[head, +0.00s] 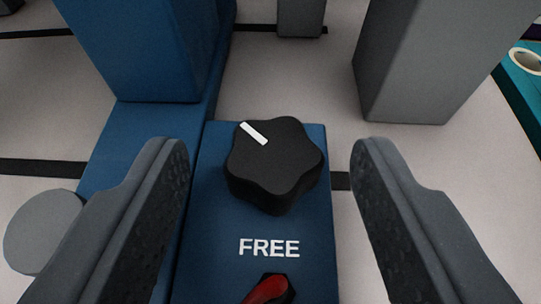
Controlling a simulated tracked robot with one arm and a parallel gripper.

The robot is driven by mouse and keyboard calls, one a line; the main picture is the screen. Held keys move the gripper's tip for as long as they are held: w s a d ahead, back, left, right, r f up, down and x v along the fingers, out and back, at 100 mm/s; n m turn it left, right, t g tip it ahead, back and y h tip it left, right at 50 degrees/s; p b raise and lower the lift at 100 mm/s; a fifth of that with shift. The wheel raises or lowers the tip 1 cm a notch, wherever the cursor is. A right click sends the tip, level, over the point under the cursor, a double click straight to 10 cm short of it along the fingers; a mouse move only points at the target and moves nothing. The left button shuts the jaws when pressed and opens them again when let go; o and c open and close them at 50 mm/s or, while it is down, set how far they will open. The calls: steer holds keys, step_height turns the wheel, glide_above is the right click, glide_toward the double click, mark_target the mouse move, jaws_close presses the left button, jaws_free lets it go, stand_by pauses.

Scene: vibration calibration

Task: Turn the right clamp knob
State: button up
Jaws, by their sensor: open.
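A black star-shaped knob (275,163) with a white pointer line sits on a blue block (213,239) in the middle of the head view. Its white line points to the upper left. The word FREE is printed on the block on the near side of the knob. My gripper (271,160) is open, with one dark grey finger to the left of the knob and one to the right. Both fingers are apart from the knob, with a gap on each side. The frame does not show whether this is the right clamp knob.
A red and black part (268,289) sits at the bottom edge. A tall blue block (140,50) stands at the upper left and a grey block (425,60) at the upper right. A grey round piece (42,232) lies at lower left. A teal part (522,85) is at far right.

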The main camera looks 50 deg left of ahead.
steer(key=shift+d, duration=0.1)
steer(key=c, duration=1)
steer(key=p, duration=0.3)
steer(key=shift+r+g, duration=0.2)
steer(key=shift+g, duration=0.1)
